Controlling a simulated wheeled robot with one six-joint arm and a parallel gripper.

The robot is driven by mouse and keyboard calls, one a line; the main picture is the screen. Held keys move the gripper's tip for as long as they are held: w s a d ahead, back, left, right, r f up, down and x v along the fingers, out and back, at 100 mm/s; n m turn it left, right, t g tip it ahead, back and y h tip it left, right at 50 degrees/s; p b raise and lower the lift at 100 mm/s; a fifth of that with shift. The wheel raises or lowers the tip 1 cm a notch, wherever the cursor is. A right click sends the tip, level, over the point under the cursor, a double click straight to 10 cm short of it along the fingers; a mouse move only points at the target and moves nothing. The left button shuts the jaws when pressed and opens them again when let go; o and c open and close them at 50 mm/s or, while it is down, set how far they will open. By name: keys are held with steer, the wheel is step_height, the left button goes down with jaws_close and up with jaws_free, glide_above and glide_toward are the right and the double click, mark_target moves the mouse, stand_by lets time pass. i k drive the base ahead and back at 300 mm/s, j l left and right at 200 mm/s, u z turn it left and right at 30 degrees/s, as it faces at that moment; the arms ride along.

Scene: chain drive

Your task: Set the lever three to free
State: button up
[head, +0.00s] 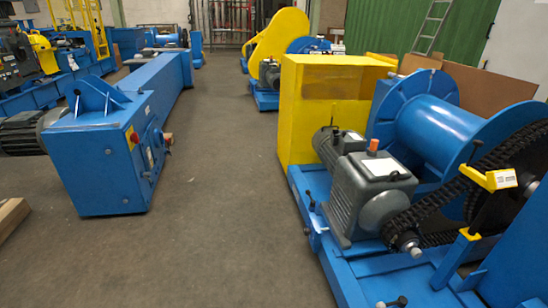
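My gripper is not in view. A blue winch frame (352,285) with a chain drive stands at the right. A yellow arm with a white label (490,178) stands out in front of the black chain (440,205). I cannot tell which of these, if any, is lever three, nor read any position marking.
A grey motor and gearbox (372,195), a yellow housing (318,90) and a blue drum (432,130) sit on the frame. A blue beam machine (95,165) stands at left. The grey floor (225,210) between is clear. A wooden piece (12,215) lies at lower left.

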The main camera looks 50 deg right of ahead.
mark_target(313, 203)
steer(key=i+z, duration=0.35)
steer(key=i+j+z, duration=0.15)
steer(key=i+z, duration=0.15)
steer(key=i+l+z, duration=0.15)
steer(key=i+z, duration=0.6)
steer(key=i, duration=0.3)
steer(key=i+j+z, duration=0.15)
steer(key=i+z, duration=0.45)
steer(key=i, duration=0.85)
